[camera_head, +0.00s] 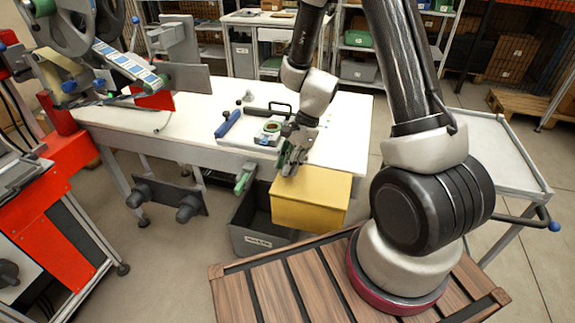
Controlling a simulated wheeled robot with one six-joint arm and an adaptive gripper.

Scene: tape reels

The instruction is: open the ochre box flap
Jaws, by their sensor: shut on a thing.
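The ochre box (308,212) is at the near edge of the white table, above and in front of a dark grey bin. Its flat ochre top, the flap (322,183), looks closed or nearly closed; I cannot tell whether it is slightly lifted. My gripper (290,166) reaches down to the far left corner of the flap and is shut on its edge. The fingertips are small in the picture, and the exact grip is partly hidden by the gripper itself.
The dark grey bin (253,236) stands on the floor left of the ochre box. A green handle (244,179) is at the table's (190,133) front edge. A tray with a tape reel (270,128) lies behind my gripper. A grey cart (492,150) stands at the right.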

